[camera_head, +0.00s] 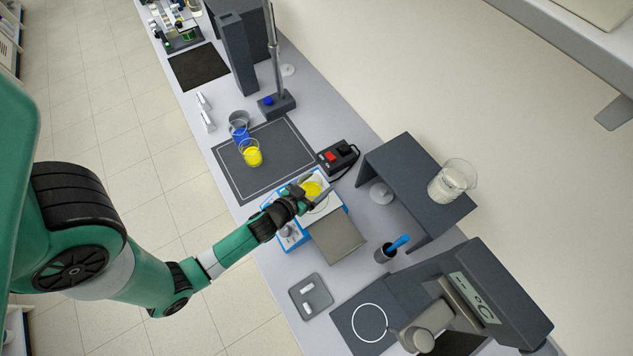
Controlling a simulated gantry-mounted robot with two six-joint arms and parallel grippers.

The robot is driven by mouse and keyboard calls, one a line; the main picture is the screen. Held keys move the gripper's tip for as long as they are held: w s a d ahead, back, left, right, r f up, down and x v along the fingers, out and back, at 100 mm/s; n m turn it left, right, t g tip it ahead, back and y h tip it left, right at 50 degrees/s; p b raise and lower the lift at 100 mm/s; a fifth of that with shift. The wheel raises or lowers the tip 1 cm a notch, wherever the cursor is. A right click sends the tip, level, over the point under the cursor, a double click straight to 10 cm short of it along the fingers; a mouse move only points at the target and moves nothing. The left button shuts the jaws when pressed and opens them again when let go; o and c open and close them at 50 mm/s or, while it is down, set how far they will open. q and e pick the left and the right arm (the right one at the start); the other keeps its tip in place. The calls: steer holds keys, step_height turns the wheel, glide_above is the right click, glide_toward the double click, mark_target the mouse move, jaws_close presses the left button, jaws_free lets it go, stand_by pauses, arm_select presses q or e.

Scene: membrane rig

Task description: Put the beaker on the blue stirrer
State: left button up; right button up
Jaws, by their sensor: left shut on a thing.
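The blue stirrer (294,240) is a blue-sided box with a pale top, standing on the bench in the middle of the view. My left gripper (308,196) is over the stirrer, shut on a beaker with yellow contents (313,188). The fingers and wrist hide part of this beaker. It is at the upper part of the stirrer's top; I cannot tell whether its base touches the top or hangs just above. My right gripper is not in view.
Beakers with yellow (252,157) and blue (240,135) contents stand on the dark mat (285,140). A black box with a red switch (338,156) is near the stirrer. A dark shelf (395,160) holds a large beaker of white contents (451,180). A grey plate (336,238) adjoins the stirrer.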

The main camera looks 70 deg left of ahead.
arm_select(q)
steer(key=o, duration=1.4)
steer(key=shift+f, duration=0.1)
steer(key=shift+r, duration=0.2)
steer(key=b+v, duration=0.1)
steer(key=v, duration=0.2)
steer(key=b+v, duration=0.1)
steer(key=v, duration=0.3)
steer(key=b+v, duration=0.1)
steer(key=v, duration=0.2)
steer(key=shift+s+d+f+b, duration=0.1)
steer(key=shift+s+d+b, duration=0.2)
steer(key=shift+s+d, duration=0.05)
steer(key=shift+s+d+r, duration=0.15)
steer(key=shift+s+r, duration=0.3)
steer(key=shift+r, duration=0.05)
